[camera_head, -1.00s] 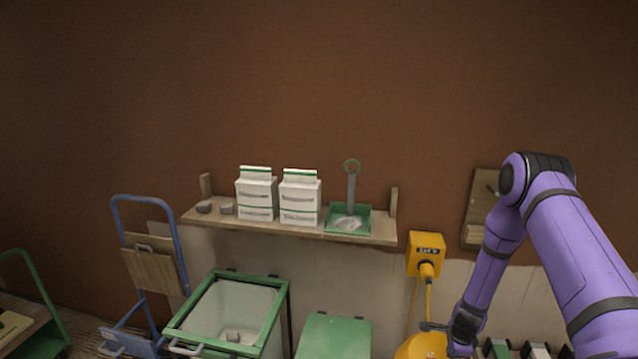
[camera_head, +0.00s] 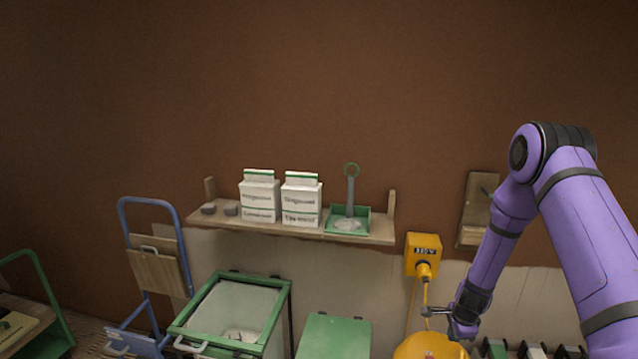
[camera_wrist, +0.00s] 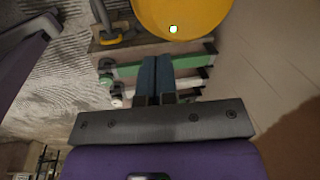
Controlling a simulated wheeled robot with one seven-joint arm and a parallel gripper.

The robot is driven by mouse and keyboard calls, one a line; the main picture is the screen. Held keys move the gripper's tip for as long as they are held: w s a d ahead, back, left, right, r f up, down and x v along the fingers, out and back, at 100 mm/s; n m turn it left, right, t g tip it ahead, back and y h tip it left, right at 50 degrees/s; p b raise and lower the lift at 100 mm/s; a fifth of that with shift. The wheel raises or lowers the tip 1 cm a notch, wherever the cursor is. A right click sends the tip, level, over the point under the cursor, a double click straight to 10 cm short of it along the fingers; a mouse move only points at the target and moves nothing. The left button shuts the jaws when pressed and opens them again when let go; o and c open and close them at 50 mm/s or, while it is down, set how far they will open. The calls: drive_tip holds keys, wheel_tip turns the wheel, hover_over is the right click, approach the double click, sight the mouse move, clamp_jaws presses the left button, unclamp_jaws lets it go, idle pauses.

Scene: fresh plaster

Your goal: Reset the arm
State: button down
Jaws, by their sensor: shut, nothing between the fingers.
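My purple arm (camera_head: 585,235) reaches in from the right in the head view, bent at a high elbow with its forearm hanging down. My gripper (camera_head: 445,318) is at the lower end, just above and to the right of the yellow round object (camera_head: 428,346). In the wrist view my gripper (camera_wrist: 155,62) shows two blue-grey fingers side by side, closed together with nothing between them. The yellow object (camera_wrist: 180,14) lies beyond the fingertips there, apart from them.
A wall shelf (camera_head: 290,229) holds two white cartons (camera_head: 301,200) and a green tray (camera_head: 348,226). A yellow wall box (camera_head: 423,254) with a cable hangs right of it. A green-rimmed bin (camera_head: 278,310), green lid (camera_head: 335,337) and blue hand truck (camera_head: 125,225) stand below and left.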

drive_tip(key=a+r+n+t, duration=0.1)
drive_tip(key=a+r+n, duration=0.25)
drive_tip(key=r, duration=1.65)
drive_tip(key=s+a+r+n, duration=0.2)
drive_tip(key=s+r+n, duration=0.15)
drive_tip(key=r, duration=0.55)
drive_tip(key=s+a+r+n, duration=0.15)
drive_tip(key=s+r, duration=0.25)
drive_tip(key=r, duration=0.4)
drive_tip(key=s+a+r+n+t, duration=0.1)
drive_tip(key=s+r+n, duration=0.4)
drive_tip(key=s, duration=0.9)
drive_tip(key=s+r+n+t, duration=0.1)
drive_tip(key=s+r+n, duration=0.4)
drive_tip(key=s+r, duration=0.5)
drive_tip(key=s, duration=0.4)
drive_tip(key=shift+a, duration=0.4)
